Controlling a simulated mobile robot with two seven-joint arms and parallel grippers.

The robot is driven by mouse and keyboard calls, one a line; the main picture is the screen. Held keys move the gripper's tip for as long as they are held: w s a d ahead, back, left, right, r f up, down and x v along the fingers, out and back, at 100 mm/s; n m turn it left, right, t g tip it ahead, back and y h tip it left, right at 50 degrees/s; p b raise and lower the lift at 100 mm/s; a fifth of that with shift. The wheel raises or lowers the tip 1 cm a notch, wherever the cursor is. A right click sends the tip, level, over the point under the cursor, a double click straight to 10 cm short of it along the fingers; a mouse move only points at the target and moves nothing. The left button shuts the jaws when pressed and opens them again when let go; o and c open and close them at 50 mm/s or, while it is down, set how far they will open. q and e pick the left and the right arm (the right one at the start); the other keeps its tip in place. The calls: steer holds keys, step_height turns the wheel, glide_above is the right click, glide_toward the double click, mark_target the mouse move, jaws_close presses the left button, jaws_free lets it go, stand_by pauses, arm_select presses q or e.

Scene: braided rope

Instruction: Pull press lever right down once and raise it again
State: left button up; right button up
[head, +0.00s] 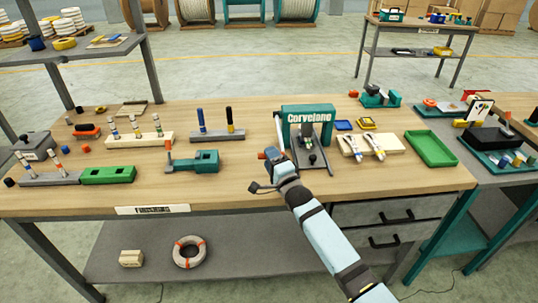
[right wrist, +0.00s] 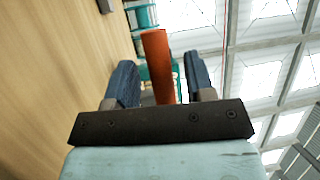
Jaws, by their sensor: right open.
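The teal press (head: 308,114), lettered "Corvelane", stands near the middle of the workbench. My right gripper (head: 270,154) is at the press's left side, in front of its frame. In the right wrist view an orange cylindrical handle (right wrist: 158,65), which looks like the lever's grip, stands between the two blue fingers of my right gripper (right wrist: 160,85). The fingers are apart, with a visible gap on each side of the handle. In the head view the gripper mostly hides the handle. My left gripper is not in view.
The wooden workbench (head: 240,178) holds a teal fixture (head: 193,162) left of my right arm. Right of the press are a cream block (head: 388,144) with white tubes and a green tray (head: 431,148). A rack with two pegs (head: 217,134) stands behind on the left.

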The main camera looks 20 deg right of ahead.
steer(key=shift+x, duration=0.75)
